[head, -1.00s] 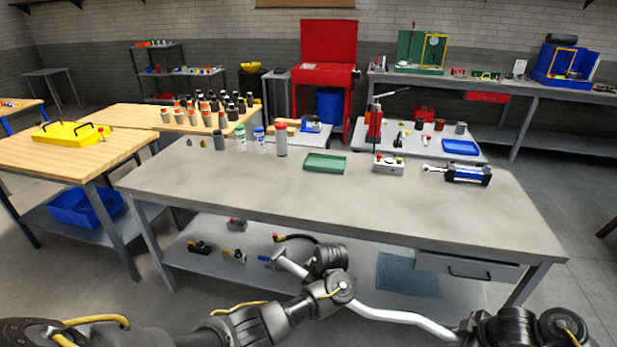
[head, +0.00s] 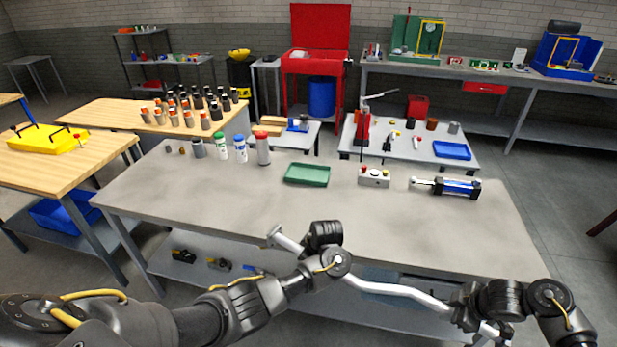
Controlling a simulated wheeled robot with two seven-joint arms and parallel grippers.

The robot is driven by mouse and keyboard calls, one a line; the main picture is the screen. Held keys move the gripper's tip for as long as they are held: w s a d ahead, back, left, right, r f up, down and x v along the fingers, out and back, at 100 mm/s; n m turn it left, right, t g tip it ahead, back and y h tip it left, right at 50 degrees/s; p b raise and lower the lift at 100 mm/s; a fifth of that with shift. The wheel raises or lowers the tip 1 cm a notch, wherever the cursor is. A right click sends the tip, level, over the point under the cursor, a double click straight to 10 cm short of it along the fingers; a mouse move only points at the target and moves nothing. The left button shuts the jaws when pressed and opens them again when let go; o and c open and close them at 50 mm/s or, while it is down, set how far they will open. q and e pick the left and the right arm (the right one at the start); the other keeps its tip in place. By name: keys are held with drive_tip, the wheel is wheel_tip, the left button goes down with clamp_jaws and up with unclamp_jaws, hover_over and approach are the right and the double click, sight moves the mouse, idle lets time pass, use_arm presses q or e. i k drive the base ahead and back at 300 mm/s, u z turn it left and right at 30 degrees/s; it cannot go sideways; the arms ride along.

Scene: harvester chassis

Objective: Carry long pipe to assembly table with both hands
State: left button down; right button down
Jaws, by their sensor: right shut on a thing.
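The long silver pipe (head: 398,290) is bent and runs across the lower middle of the head view, over the front edge of the grey assembly table (head: 255,209). Its left end, with a short crosspiece, appears over the tabletop. My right gripper (head: 467,308) is shut on the pipe near its right end. My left gripper (head: 318,246) is at the pipe's left part; my wrist hides its fingers, so I cannot tell how they stand. I cannot tell whether the pipe touches the table.
A green tray (head: 307,175), a small grey control box (head: 374,177), a blue cylinder unit (head: 446,187) and several bottles (head: 240,148) stand along the table's back. The tabletop's front and middle are clear. A wooden table (head: 62,170) with a yellow case stands left.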

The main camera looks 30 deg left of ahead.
sight(396, 228)
drive_tip(key=i, duration=1)
